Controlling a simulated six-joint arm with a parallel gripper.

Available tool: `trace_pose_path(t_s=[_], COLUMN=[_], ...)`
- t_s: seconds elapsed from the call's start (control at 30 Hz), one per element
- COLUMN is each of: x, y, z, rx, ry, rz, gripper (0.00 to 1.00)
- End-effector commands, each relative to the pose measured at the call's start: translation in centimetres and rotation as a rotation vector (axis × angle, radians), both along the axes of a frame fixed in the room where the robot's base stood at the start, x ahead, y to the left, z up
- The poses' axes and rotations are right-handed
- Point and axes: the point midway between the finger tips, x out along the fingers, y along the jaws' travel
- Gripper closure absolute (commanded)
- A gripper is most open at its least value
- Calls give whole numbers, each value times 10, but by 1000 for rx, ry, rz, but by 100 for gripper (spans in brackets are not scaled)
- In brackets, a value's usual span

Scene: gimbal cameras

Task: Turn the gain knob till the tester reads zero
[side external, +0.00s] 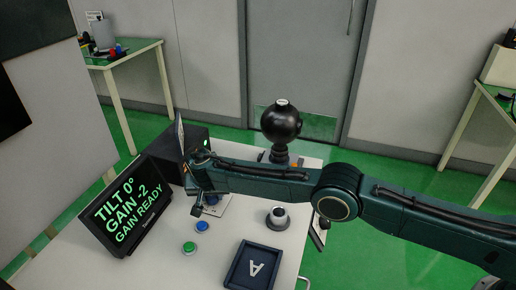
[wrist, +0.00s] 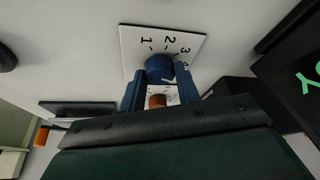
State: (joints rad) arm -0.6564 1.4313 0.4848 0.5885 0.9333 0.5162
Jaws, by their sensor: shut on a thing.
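The tester screen (side external: 128,210) stands at the left of the table and reads "TILT 0°", "GAIN -2" and "GAIN READY" in green. A round blue knob (wrist: 159,67) sits at a white dial plate (wrist: 187,45) marked 1, 2, 3 in the wrist view. My gripper (wrist: 159,82) is shut on this knob, with one finger on each side. In the side view my gripper (side external: 203,203) points down over the white plate, and the knob is mostly hidden there.
A black ball-shaped device (side external: 281,122) stands behind my arm. A blue button (side external: 202,226), a green button (side external: 189,247), a dark tray marked A (side external: 233,272) and a grey-topped knob (side external: 278,214) are in front. An orange-brown piece (wrist: 157,101) shows between my fingers.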

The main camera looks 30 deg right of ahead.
Motion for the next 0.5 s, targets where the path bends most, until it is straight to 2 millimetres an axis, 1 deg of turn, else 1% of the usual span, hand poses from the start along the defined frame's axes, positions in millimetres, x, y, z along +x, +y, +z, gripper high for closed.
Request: trace_pose_path(t_s=[0.13, 0.17, 0.2, 0.27, 0.5], x=[0, 0, 0, 0, 0], y=[0, -1, 0, 0, 0], z=[0, 0, 0, 0, 0], rx=[0, 0, 0, 0, 0], ry=[0, 0, 0, 0, 1], rz=[-1, -1, -1, -1, 1], gripper=[91, 66, 58, 46, 46])
